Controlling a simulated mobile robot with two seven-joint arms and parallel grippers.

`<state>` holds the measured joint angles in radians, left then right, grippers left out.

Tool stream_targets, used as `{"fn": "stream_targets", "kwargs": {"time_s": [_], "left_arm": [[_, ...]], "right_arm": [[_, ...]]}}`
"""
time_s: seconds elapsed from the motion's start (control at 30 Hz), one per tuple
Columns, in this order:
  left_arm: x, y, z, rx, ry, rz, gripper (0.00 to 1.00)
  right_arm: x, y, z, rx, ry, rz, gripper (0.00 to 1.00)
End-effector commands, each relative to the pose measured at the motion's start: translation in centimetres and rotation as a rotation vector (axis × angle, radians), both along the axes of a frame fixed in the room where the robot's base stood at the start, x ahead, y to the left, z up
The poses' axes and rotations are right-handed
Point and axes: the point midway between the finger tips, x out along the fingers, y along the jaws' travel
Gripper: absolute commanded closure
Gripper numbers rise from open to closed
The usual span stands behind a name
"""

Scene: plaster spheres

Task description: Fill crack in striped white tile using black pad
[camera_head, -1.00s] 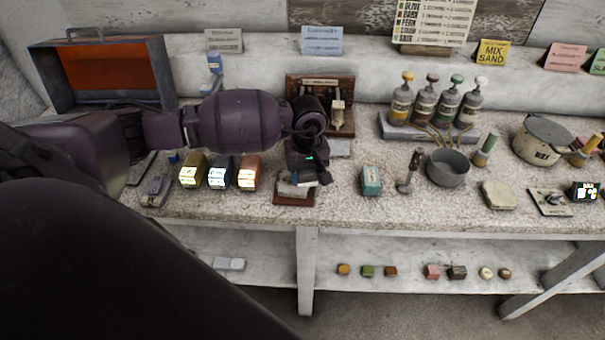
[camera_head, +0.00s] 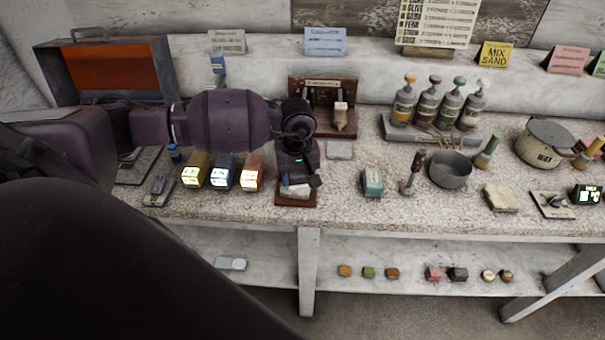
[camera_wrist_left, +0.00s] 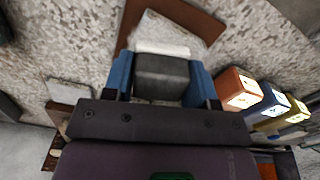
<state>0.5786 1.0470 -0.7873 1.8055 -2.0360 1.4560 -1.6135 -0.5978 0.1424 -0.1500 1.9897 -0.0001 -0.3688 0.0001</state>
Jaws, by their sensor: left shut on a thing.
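My left gripper (camera_head: 298,182) is over a brown board (camera_head: 296,201) near the front edge of the bench. Its blue fingers are shut on a dark grey-black pad (camera_wrist_left: 165,78) in the left wrist view. A white tile (camera_wrist_left: 168,35) lies on the brown board (camera_wrist_left: 203,22), just beyond the pad. The pad overlaps the tile's near part in that view; I cannot tell whether they touch. The gripper partly covers the tile in the head view. No stripes or crack can be made out. My right gripper is out of view.
Yellow, blue and orange lit boxes (camera_head: 223,174) stand left of the board. A teal box (camera_head: 372,182), a stamp-like tool (camera_head: 411,175) and a grey bowl (camera_head: 450,168) stand to its right. Several bottles (camera_head: 437,104) stand on a rack behind. Speckled bench top lies clear between board and teal box.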

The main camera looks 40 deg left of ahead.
Motion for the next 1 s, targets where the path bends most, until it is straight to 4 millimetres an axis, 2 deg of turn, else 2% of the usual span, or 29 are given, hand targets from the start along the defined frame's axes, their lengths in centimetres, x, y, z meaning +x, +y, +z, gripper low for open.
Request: {"fn": "stream_targets", "kwargs": {"time_s": [0.37,0.7,1.0], "left_arm": [[-0.4,0.2,-0.3,0.001,0.006,0.0,0.67],[0.6,-0.7,1.0,0.0,0.004,0.0,0.67],[0.7,-0.8,1.2,0.001,0.004,0.0,0.67]], "right_arm": [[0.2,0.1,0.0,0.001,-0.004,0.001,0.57],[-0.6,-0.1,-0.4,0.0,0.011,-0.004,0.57],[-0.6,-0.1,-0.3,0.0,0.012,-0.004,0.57]]}}
